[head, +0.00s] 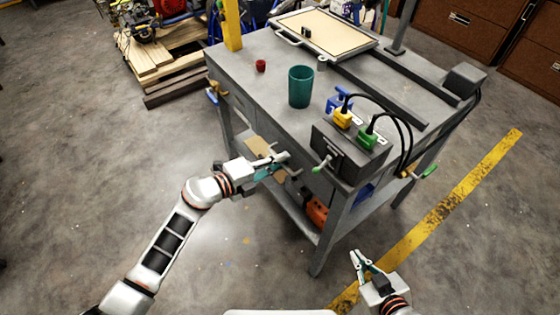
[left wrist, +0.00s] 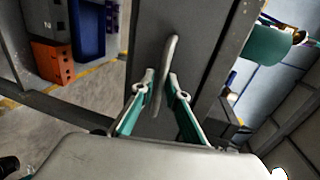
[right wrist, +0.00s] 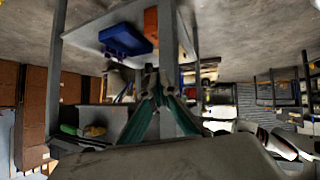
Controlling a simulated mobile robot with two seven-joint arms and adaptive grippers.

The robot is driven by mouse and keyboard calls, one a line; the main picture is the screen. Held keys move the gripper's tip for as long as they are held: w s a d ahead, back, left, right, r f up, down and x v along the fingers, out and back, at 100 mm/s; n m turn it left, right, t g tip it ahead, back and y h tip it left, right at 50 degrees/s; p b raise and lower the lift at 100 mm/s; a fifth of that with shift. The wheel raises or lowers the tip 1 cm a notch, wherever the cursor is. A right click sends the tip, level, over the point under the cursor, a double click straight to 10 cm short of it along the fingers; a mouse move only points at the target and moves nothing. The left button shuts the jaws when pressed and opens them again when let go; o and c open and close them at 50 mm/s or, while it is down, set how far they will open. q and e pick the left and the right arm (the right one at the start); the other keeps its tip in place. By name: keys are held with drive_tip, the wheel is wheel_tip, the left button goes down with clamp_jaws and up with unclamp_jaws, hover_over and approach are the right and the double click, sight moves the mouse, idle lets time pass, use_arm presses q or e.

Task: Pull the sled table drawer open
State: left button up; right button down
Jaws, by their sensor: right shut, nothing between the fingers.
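The grey sled table (head: 250,75) stands in front of me. In the left wrist view its drawer front (left wrist: 208,30) is a dark grey panel with a curved metal handle (left wrist: 168,65). My left gripper (head: 282,162) is at the table's near side. Its fingers (left wrist: 160,82) are open, one on each side of the handle's lower part; I cannot tell whether they touch it. In the head view the gripper hides the handle. My right gripper (head: 362,260) is shut and empty, low in front of the table's right side; its fingertips also meet in the right wrist view (right wrist: 154,82).
A teal cup (head: 301,87), a red cup (head: 261,66) and a grey box (head: 350,150) with yellow and green plugs are on the tabletop. An orange object (head: 317,212) lies on the lower shelf.

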use_arm(q)
clamp_jaws()
drive_tip(key=shift+s+a, duration=0.1)
drive_tip(key=f+p+v, duration=0.1)
drive_tip(key=f+v, duration=0.2)
drive_tip(key=v, duration=1.2)
drive_tip(key=a+f+v, duration=0.1)
drive_tip(key=f+v, duration=0.2)
drive_tip(key=v, duration=1.2)
drive_tip(key=shift+s+p, duration=0.35)
drive_tip(key=shift+s, duration=0.05)
drive_tip(key=shift+f, duration=0.1)
